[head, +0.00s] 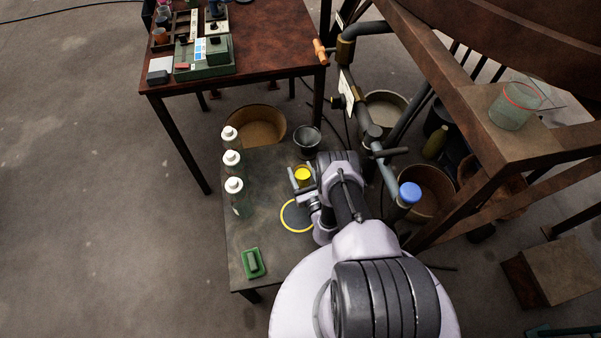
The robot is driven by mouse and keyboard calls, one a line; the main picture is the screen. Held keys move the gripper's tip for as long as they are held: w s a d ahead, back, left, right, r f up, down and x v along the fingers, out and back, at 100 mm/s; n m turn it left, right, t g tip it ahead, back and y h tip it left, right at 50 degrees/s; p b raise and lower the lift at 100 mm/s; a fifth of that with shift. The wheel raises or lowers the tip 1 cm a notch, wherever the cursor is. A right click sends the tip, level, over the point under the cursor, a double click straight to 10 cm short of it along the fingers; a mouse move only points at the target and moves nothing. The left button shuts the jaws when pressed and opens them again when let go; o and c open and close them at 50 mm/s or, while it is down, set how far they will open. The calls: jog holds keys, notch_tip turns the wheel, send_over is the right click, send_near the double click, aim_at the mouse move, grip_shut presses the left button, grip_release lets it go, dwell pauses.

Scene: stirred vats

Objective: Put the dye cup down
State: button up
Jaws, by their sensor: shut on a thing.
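The dye cup (303,174) shows yellow inside its rim. My gripper (301,184) is shut on it, with a finger showing at its left side. The cup is over the dark low table (265,185), just beyond a yellow ring (284,219) marked on the tabletop. My arm hides the right part of the ring. I cannot tell whether the cup's base is touching the table or held above it.
White-capped bottles (239,203) stand along the table's left side. A grey pot (307,141) is at its back right and a green item (253,263) at its front left. Pipes and a blue-topped post (409,194) stand close on the right.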

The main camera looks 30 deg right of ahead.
notch_tip(320, 180, down, 7)
jog(key=b, duration=0.5)
jog(key=shift+r, duration=0.15)
jog(key=o, duration=1.6)
jog(key=shift+r, duration=0.1)
jog(key=shift+s, duration=0.1)
